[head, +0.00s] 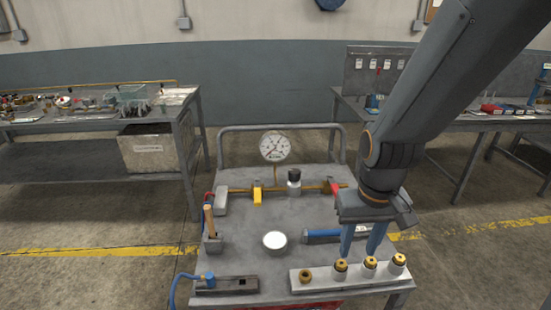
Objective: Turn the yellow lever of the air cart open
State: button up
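The air cart (240,266) stands in front of me, a grey bench with a rail at its back. A brass pipe (275,190) runs left to right across it. The yellow lever (257,196) sits on the left part of this pipe and points toward me, across the pipe. A red handle (336,188) is on the pipe's right end, partly close to my arm. My gripper (360,252) is at the cart's front right, fingers pointing down, with a gap between its blue fingers. It is open and well apart from the yellow lever.
A round gauge (274,147) and a black-topped fitting (294,183) rise from the pipe area. Side tables stand behind.

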aim_at(257, 189)
jog(key=k, duration=0.5)
jog(key=z, duration=1.65)
jog(key=k, duration=0.85)
jog(key=u, duration=1.7)
jog(key=i, duration=1)
